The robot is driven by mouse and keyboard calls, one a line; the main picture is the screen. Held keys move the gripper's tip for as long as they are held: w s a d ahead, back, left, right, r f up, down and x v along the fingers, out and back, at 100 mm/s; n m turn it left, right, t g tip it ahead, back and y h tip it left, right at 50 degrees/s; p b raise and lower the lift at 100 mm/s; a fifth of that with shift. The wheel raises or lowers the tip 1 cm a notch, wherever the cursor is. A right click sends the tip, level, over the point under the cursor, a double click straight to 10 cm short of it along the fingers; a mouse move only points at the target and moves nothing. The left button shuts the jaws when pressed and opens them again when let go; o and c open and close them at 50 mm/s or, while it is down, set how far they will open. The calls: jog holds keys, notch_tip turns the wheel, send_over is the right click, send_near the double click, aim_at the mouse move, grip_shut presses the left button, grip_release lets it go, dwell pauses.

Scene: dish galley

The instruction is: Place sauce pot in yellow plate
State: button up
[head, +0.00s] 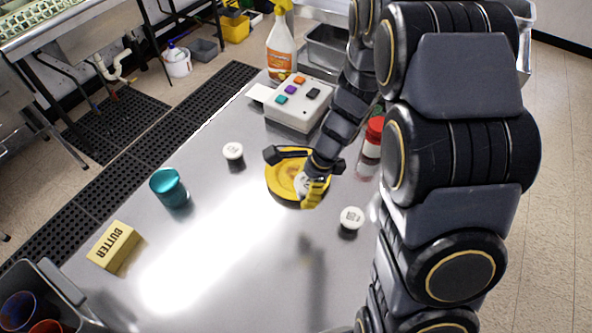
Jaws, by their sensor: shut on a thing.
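The yellow plate (284,190) lies on the steel table near the middle of the head view. My gripper (308,180) is over the plate's right part and hides some of it. It is shut on a small white pot (303,183), which is mostly hidden by the gripper. The pot shows over the plate's inside; I cannot tell whether it touches the plate. Two similar white-topped pots stand apart from the plate, one (233,151) at its upper left and one (351,217) at its lower right.
A button box (299,103) and a spray bottle (281,50) are behind the plate. A red-capped jar (374,136) is close right. The table's front middle is clear.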

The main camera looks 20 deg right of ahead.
jog(key=shift+w+d, duration=0.15)
jog(key=shift+d, duration=0.2)
jog(key=w+f, duration=0.5)
jog(key=w, duration=0.4)
send_over(294, 176)
jog(key=f, duration=0.4)
jog(key=shift+d+f, duration=0.3)
jog(key=shift+f, duration=1.6)
jog(key=shift+f, duration=0.2)
jog(key=o, duration=1.3)
jog(key=shift+c, duration=0.2)
jog(key=shift+r, duration=0.1)
